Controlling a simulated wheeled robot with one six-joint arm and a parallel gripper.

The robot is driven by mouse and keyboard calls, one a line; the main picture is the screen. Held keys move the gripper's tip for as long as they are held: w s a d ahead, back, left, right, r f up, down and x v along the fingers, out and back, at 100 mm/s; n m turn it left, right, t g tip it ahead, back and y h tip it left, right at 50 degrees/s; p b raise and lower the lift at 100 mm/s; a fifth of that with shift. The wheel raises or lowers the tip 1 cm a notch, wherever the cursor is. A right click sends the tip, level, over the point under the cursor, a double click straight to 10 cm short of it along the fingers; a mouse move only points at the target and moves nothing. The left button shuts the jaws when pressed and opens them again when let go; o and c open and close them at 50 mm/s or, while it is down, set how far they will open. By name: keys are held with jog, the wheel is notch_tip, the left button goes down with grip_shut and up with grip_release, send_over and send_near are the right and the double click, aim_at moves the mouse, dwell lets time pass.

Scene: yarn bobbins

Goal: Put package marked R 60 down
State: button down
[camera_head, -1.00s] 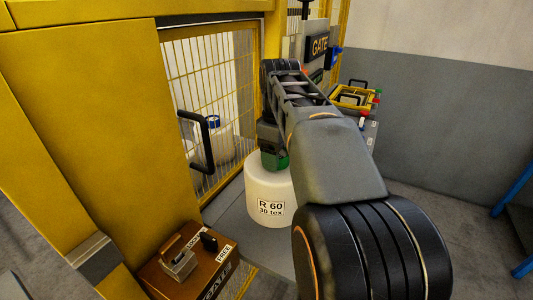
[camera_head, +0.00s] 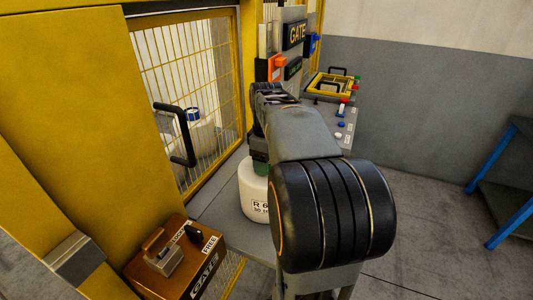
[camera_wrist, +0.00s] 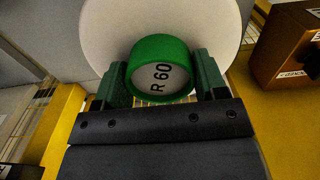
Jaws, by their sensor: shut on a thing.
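The white package marked R 60 (camera_head: 254,199) is partly hidden behind my arm in the head view. In the wrist view its round white body (camera_wrist: 104,36) shows behind a green cap (camera_wrist: 160,45) lettered R 60. My gripper (camera_wrist: 163,84) has a green finger on each side of the cap and is shut on it. The package appears upright over a grey surface (camera_head: 217,219) beside the yellow mesh gate. I cannot tell whether its base touches that surface.
A brown lock box (camera_head: 174,262) stands at the lower left. The mesh gate (camera_head: 197,75) has a black handle (camera_head: 180,137); white containers (camera_head: 199,134) stand behind it. A control panel (camera_head: 338,122) and yellow tray (camera_head: 333,86) are beyond my arm. A blue-framed table (camera_head: 495,200) stands right.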

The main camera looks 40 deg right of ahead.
jog(key=shift+f, duration=0.1)
dwell(0.3)
jog(key=shift+c, duration=0.8)
grip_release()
jog(key=shift+f, duration=0.15)
notch_tip(320, 180, up, 12)
jog(key=p, duration=0.1)
